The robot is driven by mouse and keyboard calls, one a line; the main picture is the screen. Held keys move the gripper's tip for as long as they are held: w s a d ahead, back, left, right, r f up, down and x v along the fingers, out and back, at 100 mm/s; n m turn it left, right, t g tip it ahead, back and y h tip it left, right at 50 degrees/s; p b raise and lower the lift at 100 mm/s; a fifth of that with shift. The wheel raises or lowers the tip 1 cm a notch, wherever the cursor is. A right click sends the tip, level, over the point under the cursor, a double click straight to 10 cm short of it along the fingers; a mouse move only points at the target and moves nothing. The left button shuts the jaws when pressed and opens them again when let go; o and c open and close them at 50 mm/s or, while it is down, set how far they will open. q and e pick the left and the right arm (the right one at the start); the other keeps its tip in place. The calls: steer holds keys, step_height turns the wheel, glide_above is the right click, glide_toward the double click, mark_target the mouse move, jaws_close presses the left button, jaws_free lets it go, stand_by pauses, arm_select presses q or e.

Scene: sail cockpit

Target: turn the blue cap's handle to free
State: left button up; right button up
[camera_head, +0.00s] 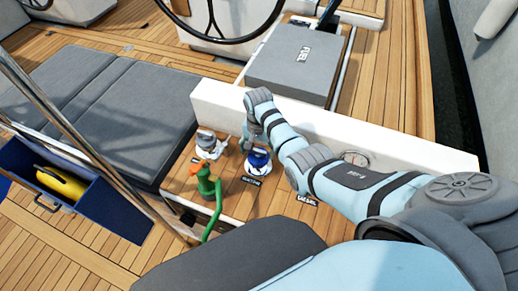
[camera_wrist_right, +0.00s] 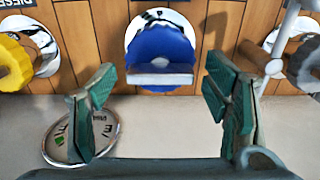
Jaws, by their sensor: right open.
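The blue cap (camera_head: 258,158) sits in a round white and metal fitting on the wooden deck strip, left of centre in the head view. In the right wrist view the blue cap (camera_wrist_right: 160,50) is at the top middle, with its raised handle bar lying across, left to right. My right gripper (camera_head: 247,140) hangs just beside and above the cap. In the wrist view my right gripper (camera_wrist_right: 163,105) is open and empty; its green-padded fingers stand on either side of the cap's line, apart from it. My left gripper is not in view.
A yellow cap (camera_wrist_right: 12,62) and a grey cap (camera_wrist_right: 304,65) flank the blue one. A round gauge (camera_wrist_right: 80,138) is on the white wall. A green hose nozzle (camera_head: 206,182) stands left of the cap. The grey FUEL box (camera_head: 297,65) is behind.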

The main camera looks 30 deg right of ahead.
steer(key=shift+r, duration=0.1)
steer(key=c, duration=1.2)
steer(key=shift+o, duration=0.2)
steer(key=shift+r+n+p, duration=0.1)
steer(key=shift+n+p, duration=0.8)
steer(key=shift+n, duration=0.4)
steer(key=n+p, duration=0.1)
steer(key=n, duration=0.1)
steer(key=shift+n, duration=0.3)
steer(key=n, duration=0.2)
steer(key=shift+n+p, duration=0.3)
steer(key=shift+p, duration=0.1)
steer(key=n, duration=0.3)
steer(key=shift+n+p, duration=0.3)
steer(key=shift+p, duration=0.05)
steer(key=n, duration=0.6)
steer(key=shift+p, duration=0.3)
steer(key=shift+n, duration=0.4)
